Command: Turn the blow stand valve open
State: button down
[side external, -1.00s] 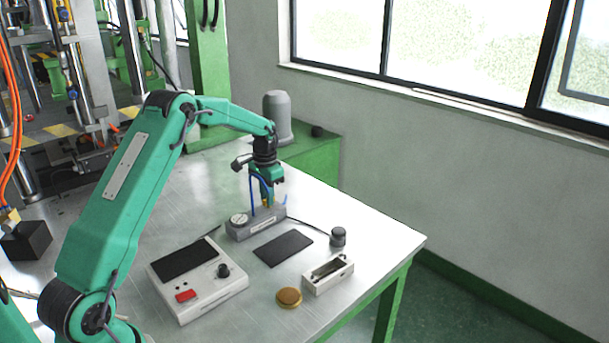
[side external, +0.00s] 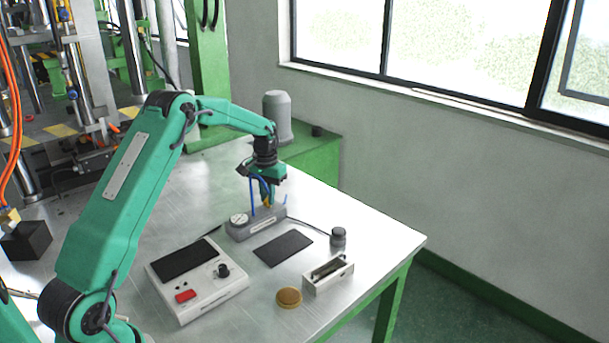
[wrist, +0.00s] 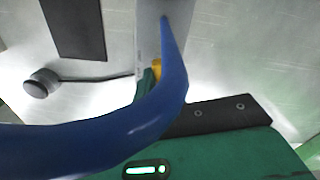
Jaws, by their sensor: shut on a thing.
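The blow stand (side external: 256,228) is a grey block with a round white gauge (side external: 238,219) on its left end, standing on the metal table. My gripper (side external: 267,203) points down over the right part of the stand and is shut on the valve handle, of which a small yellow part (side external: 268,204) shows between the fingers. In the wrist view, a yellow bit (wrist: 157,68) shows at the fingertips, above the grey stand (wrist: 150,30). A blue hose (wrist: 172,85) crosses in front and hides most of the valve, so its exact angle cannot be told.
A white control box (side external: 197,277) with a red button, a dark mat (side external: 283,248), a small dark knob-like cylinder (side external: 338,237), a white slotted block (side external: 328,274) and a round brown tin (side external: 289,297) lie in front. The table's right side is clear.

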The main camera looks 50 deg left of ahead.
jog(key=n, duration=0.6)
jog(key=shift+w+r, duration=0.1)
jog(key=shift+n, duration=0.3)
jog(key=c, duration=1.4)
grip_release()
jog(key=shift+c, duration=0.2)
jog(key=shift+r, duration=3.9)
